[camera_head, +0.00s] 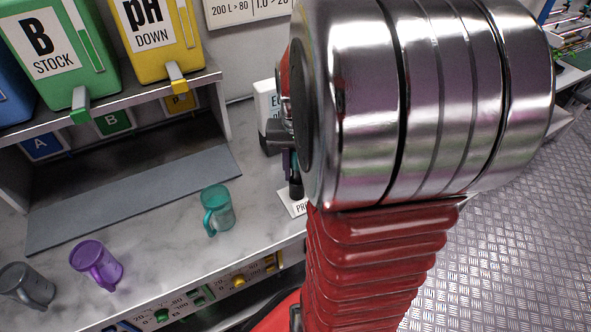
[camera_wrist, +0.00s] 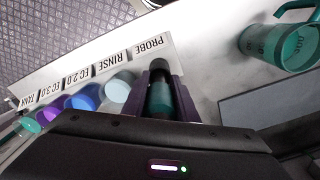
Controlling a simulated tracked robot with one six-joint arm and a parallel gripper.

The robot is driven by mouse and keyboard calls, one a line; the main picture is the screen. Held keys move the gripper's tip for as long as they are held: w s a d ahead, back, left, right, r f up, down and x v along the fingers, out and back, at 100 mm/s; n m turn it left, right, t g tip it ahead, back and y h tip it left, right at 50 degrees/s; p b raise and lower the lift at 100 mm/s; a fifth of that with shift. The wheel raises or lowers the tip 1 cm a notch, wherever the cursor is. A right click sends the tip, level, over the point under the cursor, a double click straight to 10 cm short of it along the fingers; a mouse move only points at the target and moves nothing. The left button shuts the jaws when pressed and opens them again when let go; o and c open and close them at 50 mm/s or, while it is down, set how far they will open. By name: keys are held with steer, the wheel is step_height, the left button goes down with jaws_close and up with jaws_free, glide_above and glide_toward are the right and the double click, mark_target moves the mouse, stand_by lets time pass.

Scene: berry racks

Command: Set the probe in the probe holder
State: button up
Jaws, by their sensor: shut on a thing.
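My gripper (camera_wrist: 160,80) is shut on the probe (camera_wrist: 160,98), a dark teal cylinder between the two dark fingers in the wrist view. In the head view my gripper is mostly hidden behind my large metal wrist joint. A dark upright piece (camera_head: 296,187) shows there just behind the white label marked "PR". The probe is at the PROBE end of the label strip (camera_wrist: 101,66) in the wrist view. The probe holder is not clearly visible, and I cannot tell whether the probe's lower end is inside it.
Beside the probe stand a pale cup (camera_wrist: 118,88), a blue cup (camera_wrist: 86,97) and others. A teal mug (camera_head: 218,210), a purple mug (camera_head: 96,263) and a grey mug (camera_head: 27,285) stand on the counter. A white EC device (camera_head: 267,103) is behind my gripper.

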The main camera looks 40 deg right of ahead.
steer(key=shift+f, duration=0.25)
stand_by(0.3)
steer(key=o, duration=1.1)
steer(key=shift+o, duration=0.2)
steer(key=shift+r, duration=0.1)
step_height(320, 180, up, 14)
steer(key=shift+f, duration=0.2)
stand_by(0.6)
steer(key=s+a+n+t, duration=0.1)
steer(key=a+n+t, duration=0.1)
steer(key=a, duration=0.5)
steer(key=s+a+f+n+t, duration=0.1)
steer(key=a+n, duration=0.3)
steer(key=a, duration=0.4)
steer(key=s+a+f+n+t, duration=0.1)
steer(key=s+a+n+t, duration=0.1)
steer(key=a, duration=0.6)
steer(key=shift+a+n+t, duration=0.15)
steer(key=shift+n+t, duration=0.15)
steer(key=shift+n, duration=0.3)
